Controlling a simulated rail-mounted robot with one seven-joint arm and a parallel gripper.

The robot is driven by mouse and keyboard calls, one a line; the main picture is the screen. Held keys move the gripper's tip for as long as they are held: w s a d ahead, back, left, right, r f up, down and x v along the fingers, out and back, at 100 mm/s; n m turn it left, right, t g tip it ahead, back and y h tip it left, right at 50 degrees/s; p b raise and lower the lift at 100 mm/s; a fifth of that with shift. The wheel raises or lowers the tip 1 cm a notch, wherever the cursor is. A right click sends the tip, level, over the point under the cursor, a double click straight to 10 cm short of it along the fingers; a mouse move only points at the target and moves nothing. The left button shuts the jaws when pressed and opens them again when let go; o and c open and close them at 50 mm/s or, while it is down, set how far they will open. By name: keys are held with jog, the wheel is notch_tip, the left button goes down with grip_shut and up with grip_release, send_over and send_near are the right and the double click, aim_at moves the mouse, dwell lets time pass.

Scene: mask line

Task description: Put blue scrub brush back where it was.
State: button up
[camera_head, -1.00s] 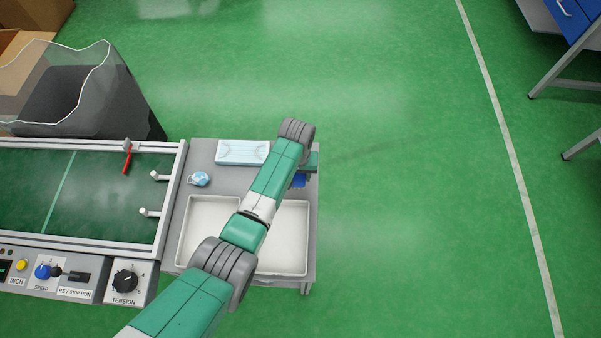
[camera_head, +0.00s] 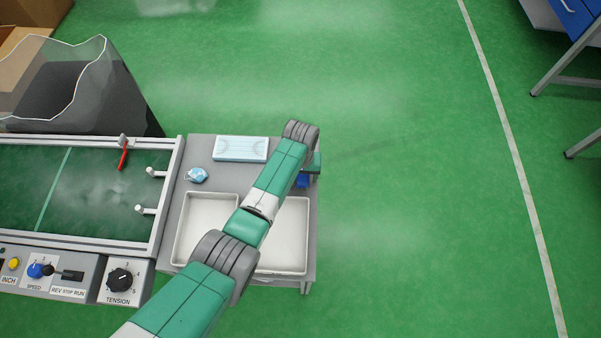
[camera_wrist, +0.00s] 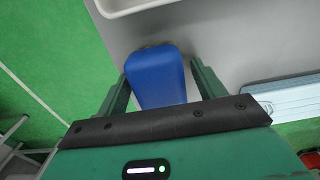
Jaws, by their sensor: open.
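The blue scrub brush (camera_head: 302,182) lies at the right edge of the grey cart top (camera_head: 203,157), partly hidden by my arm in the head view. In the wrist view the brush's blue body (camera_wrist: 158,80) lies between the two green fingers of my gripper (camera_wrist: 160,70). The fingers are open, one on each side of it, with a gap visible at the right finger. A dark part shows at the brush's far end. In the head view my arm hides most of the gripper.
Two white trays (camera_head: 179,250) stand on the cart's near part. A box of masks (camera_head: 240,149) and a small blue-white item (camera_head: 197,175) lie behind them. A conveyor (camera_head: 95,190) adjoins the cart at left. Green floor is free to the right.

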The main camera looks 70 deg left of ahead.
notch_tip(320, 180, up, 12)
jog(key=p, duration=0.5)
jog(key=shift+r, duration=0.15)
jog(key=w+d+r+m+t+y, duration=0.2)
jog(key=w+d+r+t, duration=0.1)
jog(key=w+r, duration=0.45)
jog(key=w+d+r+m+t+y, duration=0.1)
jog(key=w+d+r+m+t, duration=0.1)
jog(key=w+r, duration=0.6)
jog(key=w+d+r+m+t+y, duration=0.1)
jog(key=w+d+r+t, duration=0.3)
jog(key=r, duration=0.4)
jog(key=w+d+r+m+t+y, duration=0.1)
jog(key=w+d+r+m+t, duration=0.1)
jog(key=w+d+r, duration=0.4)
jog(key=s+d+r+m+t+h, duration=0.1)
jog(key=s+d+r+t, duration=0.15)
jog(key=d+r, duration=0.55)
jog(key=s+d+r+m+t, duration=0.15)
jog(key=d+r+t, duration=0.3)
jog(key=r, duration=0.55)
jog(key=s+d+r+m+t+h, duration=0.3)
jog(key=s+d+r+t, duration=0.4)
jog(key=s+d+r, duration=0.7)
notch_tip(320, 180, up, 4)
jog(key=shift+s+f+h, duration=0.25)
jog(key=shift+h, duration=0.25)
